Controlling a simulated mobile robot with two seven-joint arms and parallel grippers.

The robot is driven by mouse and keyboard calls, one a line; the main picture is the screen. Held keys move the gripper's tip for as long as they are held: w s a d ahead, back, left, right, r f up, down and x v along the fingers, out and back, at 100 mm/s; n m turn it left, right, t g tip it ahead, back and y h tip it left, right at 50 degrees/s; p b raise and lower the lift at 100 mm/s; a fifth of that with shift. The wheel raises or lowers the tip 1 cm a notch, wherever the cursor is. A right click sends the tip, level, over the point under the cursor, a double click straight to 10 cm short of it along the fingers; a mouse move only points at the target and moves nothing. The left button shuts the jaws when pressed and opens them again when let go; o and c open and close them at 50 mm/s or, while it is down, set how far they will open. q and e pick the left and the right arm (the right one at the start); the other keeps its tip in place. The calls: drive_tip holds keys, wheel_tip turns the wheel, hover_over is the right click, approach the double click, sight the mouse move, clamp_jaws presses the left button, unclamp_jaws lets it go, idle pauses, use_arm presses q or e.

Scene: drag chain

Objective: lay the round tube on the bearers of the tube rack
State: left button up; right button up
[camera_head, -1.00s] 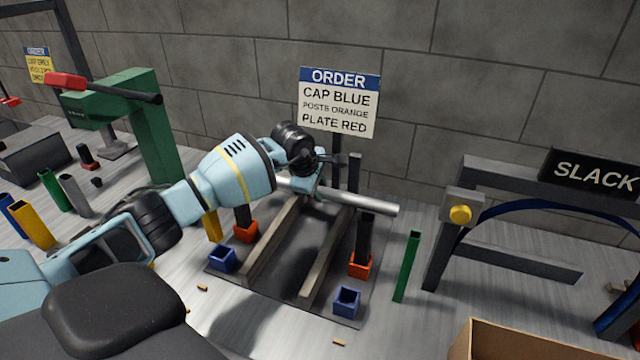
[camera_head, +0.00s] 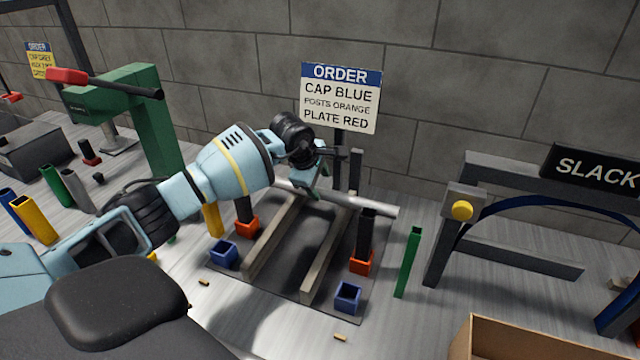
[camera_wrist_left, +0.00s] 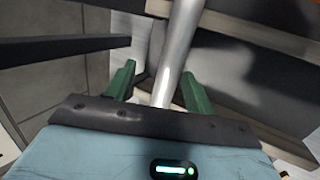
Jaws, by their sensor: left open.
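The round tube (camera_head: 372,205) is a pale grey metal cylinder lying across the far ends of the two beige bearers (camera_head: 268,240) of the tube rack (camera_head: 290,265). It appears to rest on them, its right end reaching past the right bearer. My left gripper (camera_head: 313,182) is over the tube near its left part. In the left wrist view the tube (camera_wrist_left: 178,50) runs between the two green fingers (camera_wrist_left: 160,88), which stand apart with a gap on each side. The left gripper is open. My right gripper is not in view.
Dark posts in orange sockets (camera_head: 361,262) and blue sockets (camera_head: 347,298) flank the bearers. A green upright tube (camera_head: 408,262) and a dark SLACK frame (camera_head: 440,250) stand right. A cardboard box (camera_head: 530,340) is at the front right. An order sign (camera_head: 340,97) stands behind.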

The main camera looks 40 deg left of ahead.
use_arm(q)
drive_tip(key=v, duration=0.6)
drive_tip(key=shift+r, duration=0.3)
drive_tip(key=shift+s+f, duration=0.1)
drive_tip(key=shift+s, duration=0.1)
